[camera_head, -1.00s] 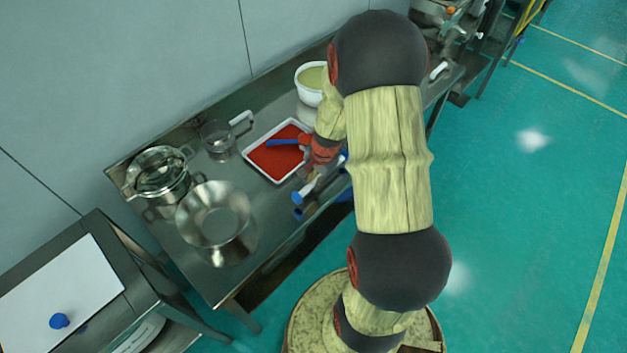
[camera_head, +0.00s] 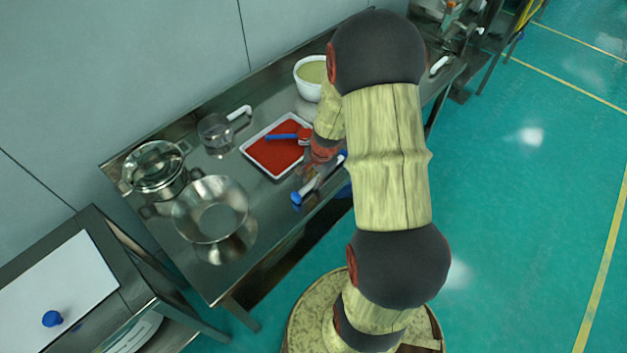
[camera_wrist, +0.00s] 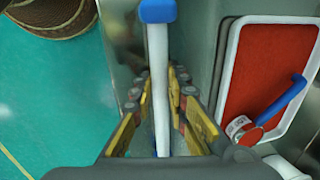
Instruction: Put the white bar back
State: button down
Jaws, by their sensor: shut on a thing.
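The white bar (camera_head: 309,187) has blue ends and shows at the table's front edge in the head view, right of the red tray. In the wrist view the white bar (camera_wrist: 159,75) runs lengthwise between the fingers, with one blue end at the top. My gripper (camera_wrist: 164,76) is shut on it. In the head view my gripper (camera_head: 318,170) is partly hidden by my arm. I cannot tell whether the bar touches the table (camera_head: 262,205) or is held just above it.
A white-rimmed tray of red material (camera_head: 247,153) holds a blue-handled tool (camera_head: 282,137). A clear jug (camera_head: 215,136), lidded pot (camera_head: 155,168), steel bowl (camera_head: 210,208) and white bowl (camera_head: 300,85) stand on the table. A side cabinet (camera_head: 60,290) stands lower left.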

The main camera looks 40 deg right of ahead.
jog(key=shift+f, duration=0.15)
jog(key=c, duration=1.7)
grip_release()
jog(key=o, duration=0.3)
jog(key=shift+o, duration=1.1)
jog(key=shift+r+p, duration=3.05)
jog(key=shift+r, duration=0.5)
